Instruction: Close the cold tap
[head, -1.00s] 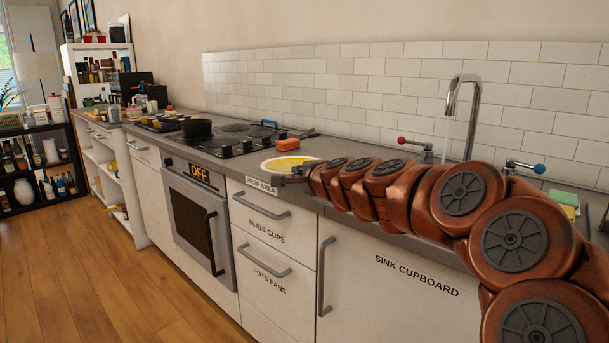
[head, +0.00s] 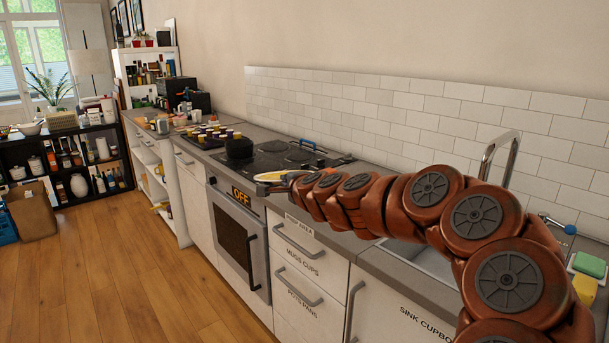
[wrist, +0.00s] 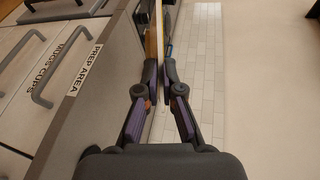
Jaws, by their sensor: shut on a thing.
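The cold tap (head: 558,225) has a blue knob and stands at the sink's right in the head view. The curved chrome spout (head: 501,150) stands left of it. My arm covers the spout's lower end, so I cannot tell whether water runs. My gripper (head: 268,190) is far left of the tap, over the counter by the prep area. In the wrist view my gripper (wrist: 161,78) is shut on a thin, pale and yellow plate (wrist: 158,35), seen edge-on. The plate also shows in the head view (head: 272,176). The red-knobbed tap is hidden.
The sink (head: 415,258) lies partly under my arm. A green sponge (head: 589,265) and a yellow one (head: 586,290) lie at the right. Open wooden floor (head: 120,270) lies left.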

